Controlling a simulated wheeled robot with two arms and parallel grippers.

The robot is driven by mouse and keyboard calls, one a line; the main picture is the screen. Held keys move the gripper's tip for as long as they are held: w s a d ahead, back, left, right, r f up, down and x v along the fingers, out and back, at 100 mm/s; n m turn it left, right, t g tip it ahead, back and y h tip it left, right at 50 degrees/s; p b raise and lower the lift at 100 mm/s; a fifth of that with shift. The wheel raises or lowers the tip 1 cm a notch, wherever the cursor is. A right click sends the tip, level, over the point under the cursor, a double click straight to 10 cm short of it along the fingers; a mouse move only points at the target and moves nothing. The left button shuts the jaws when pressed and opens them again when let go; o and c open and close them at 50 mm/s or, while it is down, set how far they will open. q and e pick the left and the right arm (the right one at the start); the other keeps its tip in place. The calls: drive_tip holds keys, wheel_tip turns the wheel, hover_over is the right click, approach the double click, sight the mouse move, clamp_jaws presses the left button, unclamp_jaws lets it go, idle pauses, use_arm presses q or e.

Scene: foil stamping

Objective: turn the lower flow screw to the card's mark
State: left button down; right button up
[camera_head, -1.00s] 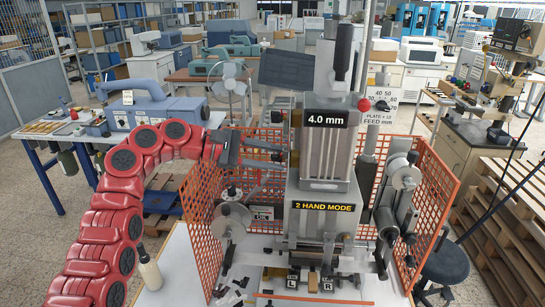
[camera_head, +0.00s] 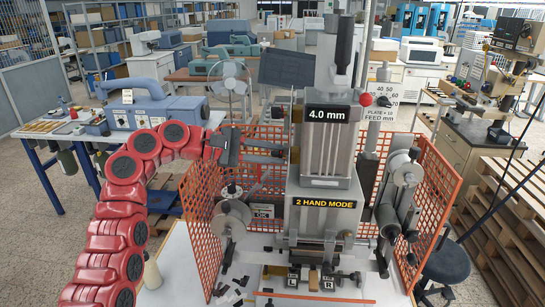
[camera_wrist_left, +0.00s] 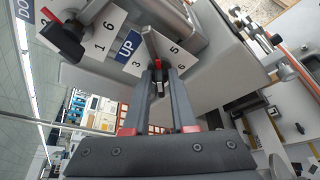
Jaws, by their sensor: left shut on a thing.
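My left gripper (camera_head: 284,151) reaches in from the left to the side of the grey press (camera_head: 325,209). In the left wrist view its two fingers (camera_wrist_left: 158,88) are shut on a small dark flow screw (camera_wrist_left: 157,73) with a red mark. A white numbered card (camera_wrist_left: 132,62) lies behind this screw; 3, 5 and 6 show, and the fingers hide part of it. A blue UP label (camera_wrist_left: 129,44) is beside it. A second black screw (camera_wrist_left: 64,38) with a red pointer stands at another numbered card (camera_wrist_left: 104,30). I cannot tell which mark the held screw points at. My right gripper is not in view.
An orange mesh guard (camera_head: 203,215) stands left of the press, and another (camera_head: 440,190) stands right. A reel (camera_head: 231,218) is below my left gripper. A white bottle (camera_head: 152,274) stands on the near left table edge.

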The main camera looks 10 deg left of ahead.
use_arm(q)
drive_tip(key=shift+f+m+t, duration=0.1)
drive_tip(key=shift+m+t, duration=0.2)
drive_tip(key=shift+m, duration=0.1)
drive_tip(key=c, duration=0.9)
unclamp_jaws()
drive_tip(key=shift+c, duration=0.2)
drive_tip(key=p+v, duration=0.1)
drive_tip(key=v, duration=1.6)
drive_tip(key=shift+a+p, duration=0.25)
drive_tip(key=shift+p, duration=0.05)
